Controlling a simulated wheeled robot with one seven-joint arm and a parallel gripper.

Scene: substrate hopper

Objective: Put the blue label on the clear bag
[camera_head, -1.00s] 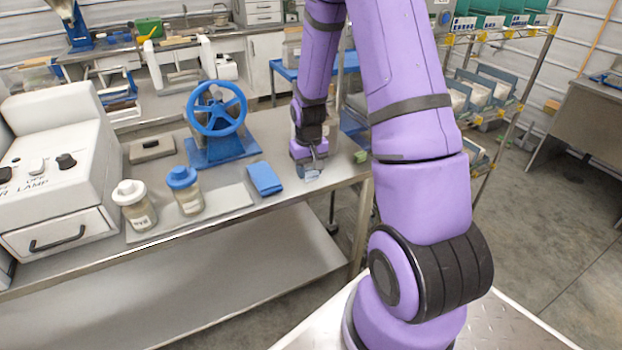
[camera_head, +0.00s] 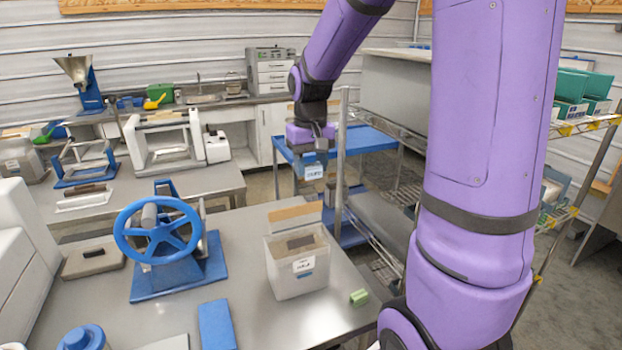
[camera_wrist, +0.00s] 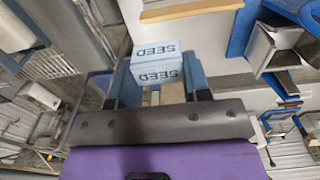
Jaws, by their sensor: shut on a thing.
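A light-blue block marked SEED (camera_wrist: 157,65), which looks like the blue label, is between the fingers of my gripper (camera_wrist: 155,88) in the wrist view. In the head view the block (camera_head: 315,172) hangs below my gripper (camera_head: 315,154), in the air beyond the far edge of the near table. A clear box-like container (camera_head: 297,274) with a tan top edge, a white tag and a small blue mark stands upright on that table, below and nearer than my gripper. I cannot tell whether it is the clear bag. The block and this container are apart.
A blue handwheel press (camera_head: 160,232), a flat blue piece (camera_head: 216,325) and a small green block (camera_head: 359,297) are on the near table (camera_head: 255,320). A blue cart (camera_head: 370,138) stands behind my gripper. Wire shelving (camera_head: 375,245) is on the right.

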